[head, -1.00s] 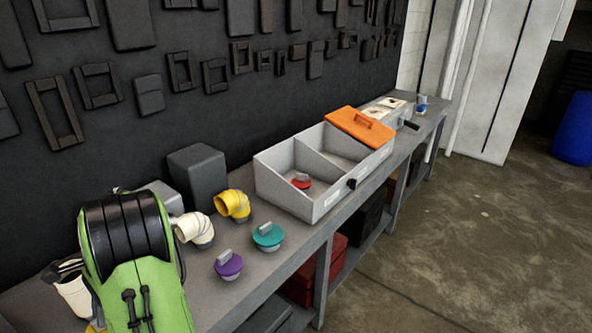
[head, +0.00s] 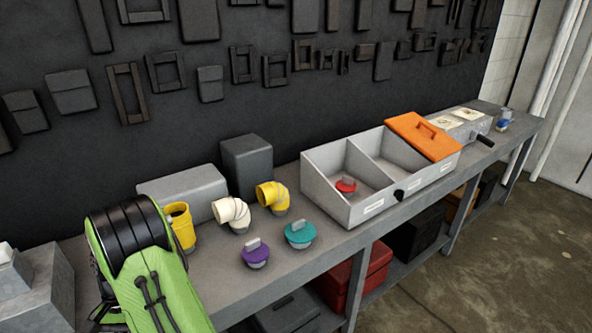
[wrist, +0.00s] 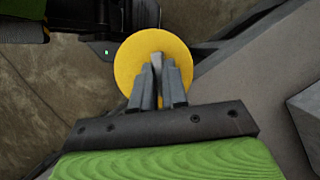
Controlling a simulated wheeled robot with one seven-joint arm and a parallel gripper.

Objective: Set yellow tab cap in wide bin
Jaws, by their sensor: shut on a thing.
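The yellow tab cap (wrist: 152,58) is a round yellow disc with a grey tab. In the wrist view, my gripper (wrist: 160,78) is shut on the tab, with the disc beyond the fingertips. The head view does not show the cap or my gripper; only my green and black arm shows at lower left. A grey divided bin box (head: 335,205) stands on the bench. Its left compartment holds a red tab cap (head: 346,185). The compartment beside it looks empty, and an orange lid (head: 424,136) covers the right end. The labels are unreadable.
A purple cap (head: 255,254) and a teal cap (head: 300,235) sit on the bench before the box. Floor is open at right.

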